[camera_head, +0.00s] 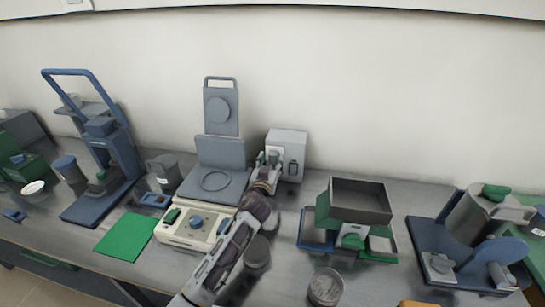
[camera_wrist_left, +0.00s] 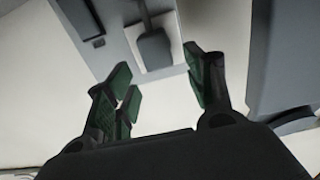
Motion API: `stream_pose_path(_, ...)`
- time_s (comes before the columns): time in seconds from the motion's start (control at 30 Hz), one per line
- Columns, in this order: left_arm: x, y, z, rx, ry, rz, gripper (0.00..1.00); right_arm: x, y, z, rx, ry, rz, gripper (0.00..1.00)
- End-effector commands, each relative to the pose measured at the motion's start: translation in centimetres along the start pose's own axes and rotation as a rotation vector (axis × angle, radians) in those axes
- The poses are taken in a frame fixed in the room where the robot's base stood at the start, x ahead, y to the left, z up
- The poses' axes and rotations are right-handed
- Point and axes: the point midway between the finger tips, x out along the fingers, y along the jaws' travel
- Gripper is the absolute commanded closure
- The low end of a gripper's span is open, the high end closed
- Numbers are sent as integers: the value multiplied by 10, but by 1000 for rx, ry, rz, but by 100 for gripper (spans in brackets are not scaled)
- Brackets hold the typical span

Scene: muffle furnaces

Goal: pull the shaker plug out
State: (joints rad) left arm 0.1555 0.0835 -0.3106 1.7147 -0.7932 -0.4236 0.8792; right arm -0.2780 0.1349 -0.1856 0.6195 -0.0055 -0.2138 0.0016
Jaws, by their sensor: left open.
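The shaker plug (camera_wrist_left: 155,48) is a dark grey block with a cord or stem. In the left wrist view it sits against the pale socket plate (camera_wrist_left: 178,55) of a grey box. That socket box (camera_head: 289,150) stands against the wall in the head view, its front partly hidden by my gripper. My left gripper (camera_head: 267,165) is in front of the box. In the left wrist view its green-padded fingers (camera_wrist_left: 160,82) are apart, with the plug just beyond and between the tips. No hold shows. My right gripper is not in view.
A beige device with a grey round-marked plate (camera_head: 214,181) stands left of my arm. A grey open bin (camera_head: 359,200) over small trays is to the right. Dark round containers (camera_head: 257,252) stand near my forearm. A green mat (camera_head: 126,236) lies at left.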

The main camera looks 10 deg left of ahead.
Motion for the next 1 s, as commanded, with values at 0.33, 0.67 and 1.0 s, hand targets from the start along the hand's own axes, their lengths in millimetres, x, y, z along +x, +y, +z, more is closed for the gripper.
stream_pose_path(0.33,27,0,-1,1,1,-1,46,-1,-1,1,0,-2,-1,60)
stream_pose_path(0.67,37,0,0,1,0,0,46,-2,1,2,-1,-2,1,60)
stream_pose_path(1.0,36,0,0,0,0,0,59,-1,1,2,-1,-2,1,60)
